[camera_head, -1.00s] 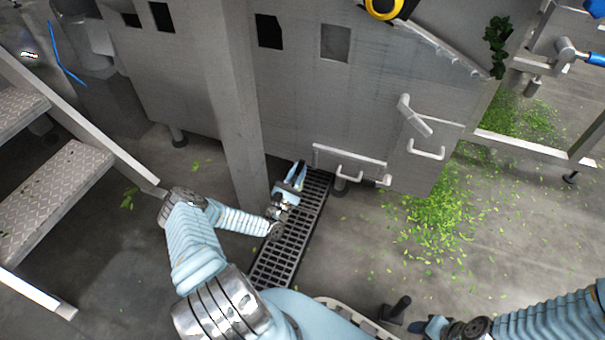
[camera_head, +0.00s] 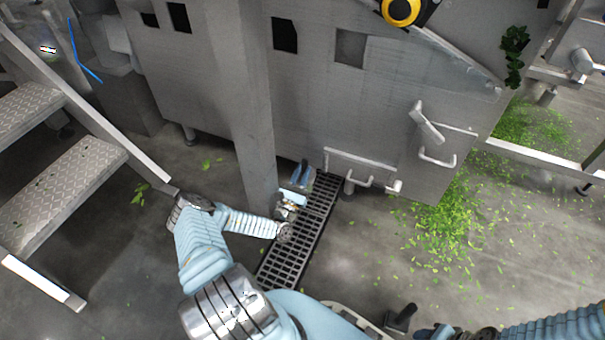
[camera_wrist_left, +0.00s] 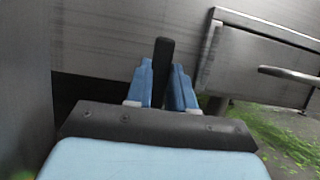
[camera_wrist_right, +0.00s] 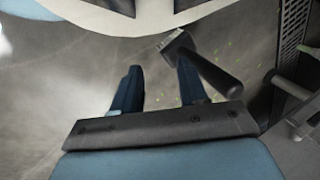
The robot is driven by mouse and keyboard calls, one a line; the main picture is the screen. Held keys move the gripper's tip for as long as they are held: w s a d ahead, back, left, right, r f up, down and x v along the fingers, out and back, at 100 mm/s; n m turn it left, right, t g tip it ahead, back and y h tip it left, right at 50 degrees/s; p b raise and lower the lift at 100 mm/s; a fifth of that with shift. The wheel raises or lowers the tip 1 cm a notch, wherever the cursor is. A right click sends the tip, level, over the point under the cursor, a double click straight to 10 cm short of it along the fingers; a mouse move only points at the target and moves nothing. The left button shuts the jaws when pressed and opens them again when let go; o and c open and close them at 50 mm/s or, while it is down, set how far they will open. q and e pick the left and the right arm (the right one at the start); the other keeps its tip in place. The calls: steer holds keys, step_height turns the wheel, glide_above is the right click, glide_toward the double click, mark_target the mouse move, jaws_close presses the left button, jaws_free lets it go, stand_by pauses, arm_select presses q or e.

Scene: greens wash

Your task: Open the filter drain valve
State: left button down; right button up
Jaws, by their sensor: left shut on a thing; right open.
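My left gripper (camera_head: 301,172) is low beside the grey post, above the floor grate, in the head view. In the left wrist view its blue fingers (camera_wrist_left: 166,82) are shut on a dark upright bar, which looks like the drain valve handle (camera_wrist_left: 164,62). The valve body is hidden behind the fingers and wrist. My right gripper (camera_wrist_right: 160,72) is open and empty in the right wrist view. In the head view the right arm is at the bottom right, away from the machine.
The grey machine wall (camera_head: 330,95) and post (camera_head: 252,130) stand close to my left arm. A floor grate (camera_head: 293,248) runs below. Metal steps (camera_head: 70,170) are at left. Green scraps (camera_head: 435,225) litter the right floor. A black-handled object (camera_wrist_right: 215,72) is near my right gripper.

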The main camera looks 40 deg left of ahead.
arm_select(q)
steer(key=c, duration=1)
jaws_free()
steer(key=shift+o, duration=0.2)
steer(key=shift+s, duration=0.1)
steer(key=p+v, duration=0.1)
steer(key=v, duration=1.2)
steer(key=shift+s, duration=0.35)
